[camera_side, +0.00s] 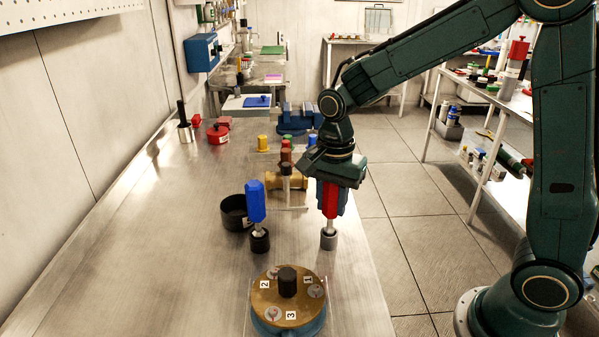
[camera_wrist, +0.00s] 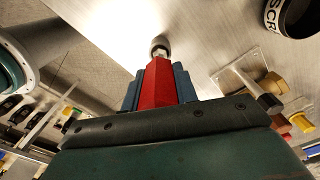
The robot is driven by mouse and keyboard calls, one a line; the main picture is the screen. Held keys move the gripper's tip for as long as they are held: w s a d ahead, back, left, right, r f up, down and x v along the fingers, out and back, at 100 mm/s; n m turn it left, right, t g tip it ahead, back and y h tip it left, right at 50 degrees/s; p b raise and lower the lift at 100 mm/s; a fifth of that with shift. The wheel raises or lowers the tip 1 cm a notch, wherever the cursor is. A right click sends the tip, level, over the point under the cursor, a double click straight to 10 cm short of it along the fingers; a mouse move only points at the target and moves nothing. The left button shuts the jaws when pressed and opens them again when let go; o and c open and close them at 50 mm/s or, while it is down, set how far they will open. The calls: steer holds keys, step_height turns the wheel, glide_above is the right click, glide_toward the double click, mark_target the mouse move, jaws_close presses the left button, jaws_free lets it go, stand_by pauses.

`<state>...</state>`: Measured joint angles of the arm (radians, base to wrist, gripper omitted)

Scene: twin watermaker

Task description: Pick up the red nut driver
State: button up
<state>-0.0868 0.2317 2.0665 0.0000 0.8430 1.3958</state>
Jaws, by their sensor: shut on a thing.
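The red nut driver (camera_side: 329,200) stands upright on the metal bench, with its red handle up and its grey socket end (camera_side: 328,239) down. I cannot tell whether the socket touches the bench. My gripper (camera_side: 332,193) is above the bench's right side, pointing down, with its blue fingers on both sides of the red handle. In the wrist view, the red handle (camera_wrist: 159,86) sits between the blue fingers of my gripper (camera_wrist: 160,88), and the shaft points away to a grey tip. The upper handle is hidden by the gripper body.
A blue nut driver (camera_side: 256,201) stands to the left, beside a black cup (camera_side: 235,212). A round brass-topped housing (camera_side: 288,297) with numbered labels is in front. A brass valve (camera_side: 286,181) and a rack with coloured handles are behind.

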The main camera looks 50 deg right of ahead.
step_height(320, 180, up, 20)
steer(key=shift+f, duration=0.15)
stand_by(0.4)
stand_by(0.4)
steer(key=o, duration=0.3)
jaws_close()
steer(key=s+a+f+n, duration=0.4)
steer(key=a+n, duration=0.3)
steer(key=n, duration=0.2)
steer(key=s+a+f+n, duration=0.4)
steer(key=a+n, duration=0.3)
steer(key=n, duration=0.2)
steer(key=shift+s+a, duration=0.25)
steer(key=shift+a, duration=0.15)
